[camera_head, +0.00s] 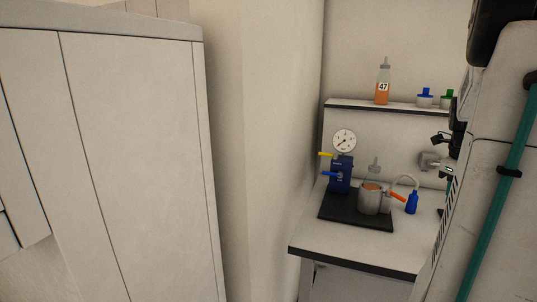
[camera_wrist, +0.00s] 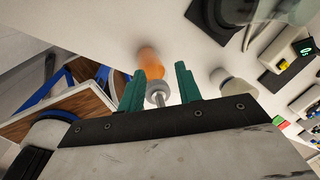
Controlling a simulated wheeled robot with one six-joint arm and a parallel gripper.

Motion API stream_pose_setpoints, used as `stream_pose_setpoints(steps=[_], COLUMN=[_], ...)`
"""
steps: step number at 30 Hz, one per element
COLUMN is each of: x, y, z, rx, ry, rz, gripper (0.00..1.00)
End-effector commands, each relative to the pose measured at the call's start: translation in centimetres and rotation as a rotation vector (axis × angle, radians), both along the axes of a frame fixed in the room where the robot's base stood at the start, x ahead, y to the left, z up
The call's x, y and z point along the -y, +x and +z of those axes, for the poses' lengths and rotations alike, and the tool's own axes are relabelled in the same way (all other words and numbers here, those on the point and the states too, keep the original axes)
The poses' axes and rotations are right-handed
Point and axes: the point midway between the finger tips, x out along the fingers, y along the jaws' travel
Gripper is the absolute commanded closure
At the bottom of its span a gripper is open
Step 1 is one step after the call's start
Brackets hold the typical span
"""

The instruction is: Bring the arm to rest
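My gripper (camera_wrist: 160,80) shows in the wrist view as two teal fingers standing apart, with no object clearly pinched between them. A bottle with orange liquid (camera_wrist: 151,62) and a grey nozzle cap shows in the gap, seemingly beyond the fingertips; its depth is hard to judge. In the head view, an orange bottle (camera_head: 382,95) labelled 47 stands upright on the wall shelf (camera_head: 350,104). I cannot tell whether it is the same bottle. My arm fills the right edge of the head view, and the teal fingers are not seen there.
A white table (camera_head: 310,242) carries a black mat (camera_head: 340,215) with a blue device, gauge and glass vessel. A blue bottle (camera_head: 412,203) stands beside them. Blue-topped (camera_head: 425,99) and green-topped containers (camera_head: 447,98) share the shelf. A tall pale cabinet (camera_head: 140,160) fills the left.

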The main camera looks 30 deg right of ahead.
Motion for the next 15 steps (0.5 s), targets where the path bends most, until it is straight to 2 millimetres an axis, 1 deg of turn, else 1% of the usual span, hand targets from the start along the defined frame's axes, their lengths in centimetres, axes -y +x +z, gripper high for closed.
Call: stream_pose_setpoints(steps=[1,3,8,11,14,15], x=[-0.8,-1.9,-4.5,-6.5,-8.9,-10.0], y=[0.8,1.6,3.6,4.7,6.0,6.5], z=[0.3,0.5,1.0,1.3,1.8,2.0], rx=[-0.003,-0.009,-0.023,-0.035,-0.051,-0.058], ry=[-0.001,0.002,0.005,0.009,0.012,0.011], rz=[0.043,0.101,0.247,0.362,0.505,0.571], gripper=[0.66,0.66,0.66,0.66,0.66,0.66])
